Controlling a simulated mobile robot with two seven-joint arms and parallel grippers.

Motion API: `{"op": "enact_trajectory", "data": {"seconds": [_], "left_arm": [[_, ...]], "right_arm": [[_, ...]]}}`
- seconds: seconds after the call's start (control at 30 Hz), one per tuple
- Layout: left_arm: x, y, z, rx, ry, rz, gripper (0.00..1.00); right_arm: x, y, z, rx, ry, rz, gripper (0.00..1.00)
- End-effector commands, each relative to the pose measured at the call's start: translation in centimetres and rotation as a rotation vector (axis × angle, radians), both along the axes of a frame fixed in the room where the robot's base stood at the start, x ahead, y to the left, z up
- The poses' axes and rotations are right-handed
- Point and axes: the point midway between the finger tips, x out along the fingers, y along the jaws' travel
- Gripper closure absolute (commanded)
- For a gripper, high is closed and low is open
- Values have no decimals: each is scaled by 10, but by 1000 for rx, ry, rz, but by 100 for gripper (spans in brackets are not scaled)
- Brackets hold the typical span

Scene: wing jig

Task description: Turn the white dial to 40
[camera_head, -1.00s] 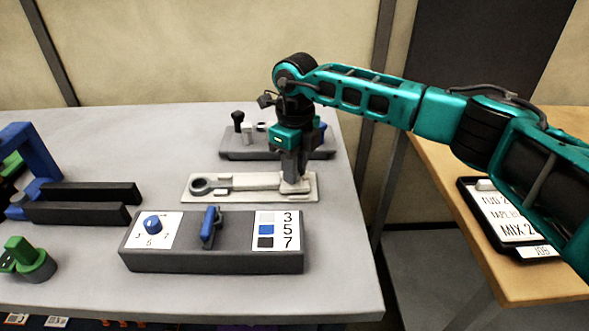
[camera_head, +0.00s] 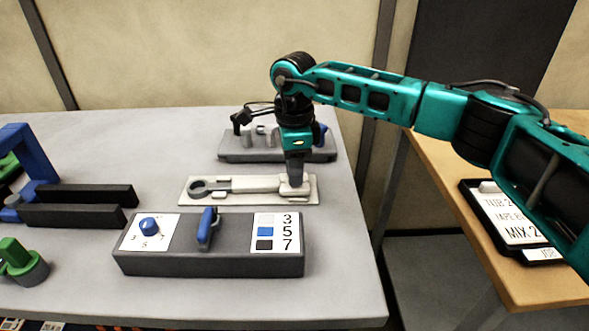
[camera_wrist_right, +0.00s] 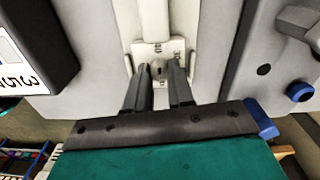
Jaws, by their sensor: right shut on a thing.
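The white dial (camera_head: 290,189) is at the right end of a pale wrench-shaped tool (camera_head: 235,184). The tool lies on a light plate (camera_head: 228,200) on the grey table. My right gripper (camera_head: 294,183) points straight down over that end and is shut on the dial, hiding much of it. In the right wrist view, the dial (camera_wrist_right: 158,70) shows between the tips of my two dark fingers (camera_wrist_right: 158,85). Small numbers are printed around it, too small to read surely. My left gripper is not in view.
A grey box (camera_head: 205,260) with a blue knob (camera_head: 149,226), a blue lever (camera_head: 207,228) and a 3-5-7 label stands in front. Behind is a dark block (camera_head: 235,156) with several small parts. A blue frame with dark bars (camera_head: 85,213) is left.

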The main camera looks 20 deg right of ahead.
Motion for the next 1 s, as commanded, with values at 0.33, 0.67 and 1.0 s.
{"op": "enact_trajectory", "data": {"seconds": [0.33,0.67,1.0], "left_arm": [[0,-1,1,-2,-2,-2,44],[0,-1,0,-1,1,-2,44],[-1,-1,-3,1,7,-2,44]], "right_arm": [[0,1,1,1,-1,52,100],[0,1,1,1,-1,51,76],[0,0,0,0,0,50,52]]}}
